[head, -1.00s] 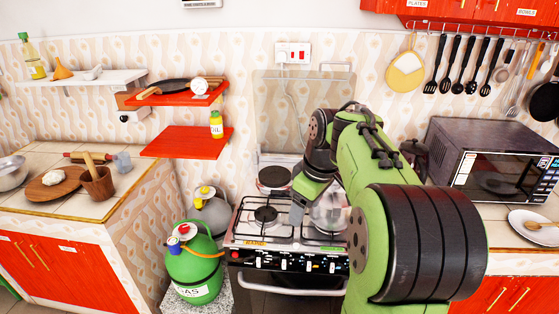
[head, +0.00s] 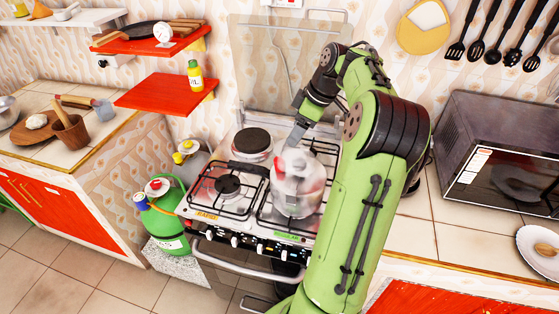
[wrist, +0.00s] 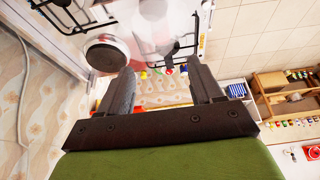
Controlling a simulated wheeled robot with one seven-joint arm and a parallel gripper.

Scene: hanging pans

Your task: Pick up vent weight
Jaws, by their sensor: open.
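A shiny, partly see-through pressure cooker (head: 297,186) stands on the right front burner of the stove. It also shows blurred at the top of the wrist view (wrist: 158,22). I cannot make out the vent weight for certain. A small dark part (wrist: 173,48) shows at the cooker in the wrist view, with a bit of red beside it; I cannot tell whether it is the weight. My gripper (wrist: 163,84) is open, with nothing seen between its fingers. In the head view my gripper (head: 298,130) is just behind and above the cooker's lid.
The white stove (head: 195,212) has a black round hotplate (head: 253,141) at back left and a bare front-left burner. A glass cover (head: 255,70) stands behind. A microwave (head: 500,150) is to the right. A red shelf (head: 165,90) hangs to the left, above gas cylinders (head: 165,222).

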